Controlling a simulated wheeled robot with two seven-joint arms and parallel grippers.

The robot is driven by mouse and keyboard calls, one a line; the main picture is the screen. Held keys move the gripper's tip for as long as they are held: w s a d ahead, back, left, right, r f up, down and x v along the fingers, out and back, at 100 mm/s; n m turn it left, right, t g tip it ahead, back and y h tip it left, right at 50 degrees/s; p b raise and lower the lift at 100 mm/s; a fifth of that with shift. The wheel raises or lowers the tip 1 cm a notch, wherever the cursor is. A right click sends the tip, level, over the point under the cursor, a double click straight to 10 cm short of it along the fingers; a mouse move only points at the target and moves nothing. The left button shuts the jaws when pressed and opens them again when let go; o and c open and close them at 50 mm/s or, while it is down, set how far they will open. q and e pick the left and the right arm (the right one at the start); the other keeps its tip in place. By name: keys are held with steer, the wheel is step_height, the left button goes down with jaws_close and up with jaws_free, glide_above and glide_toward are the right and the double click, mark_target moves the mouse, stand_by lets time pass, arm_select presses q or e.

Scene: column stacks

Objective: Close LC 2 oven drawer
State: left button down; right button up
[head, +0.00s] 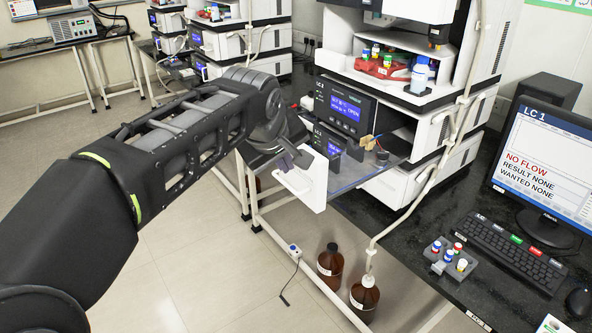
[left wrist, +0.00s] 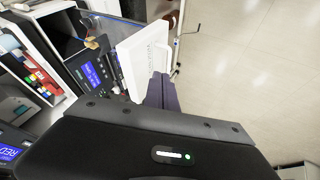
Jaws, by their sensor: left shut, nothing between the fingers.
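The oven drawer is pulled out from the stack, with a white front panel (head: 312,184) and a dark, see-through tray (head: 366,168). Above it the dark oven unit (head: 345,106) has a blue display that seems to read OPEN; its small label looks like LC 2 or LC 3. My left gripper (head: 297,158) is shut and empty, right at the white front panel. In the left wrist view, the dark fingers (left wrist: 162,92) lie beside the lower edge of the panel (left wrist: 146,58); I cannot tell whether they touch. My right gripper is not in view.
A white cable (head: 452,130) hangs in front of the stack. Brown bottles (head: 330,263) stand below the bench. A vial rack (head: 450,260), keyboard (head: 506,250) and monitor (head: 545,165) stand on the black bench. The floor left of the drawer is clear.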

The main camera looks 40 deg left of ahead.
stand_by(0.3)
arm_select(q)
steer(key=p, duration=0.1)
glide_toward(298, 184)
steer(key=x, duration=0.5)
steer(key=shift+a, duration=0.15)
steer(key=shift+s, duration=0.1)
steer(key=shift+f, duration=0.1)
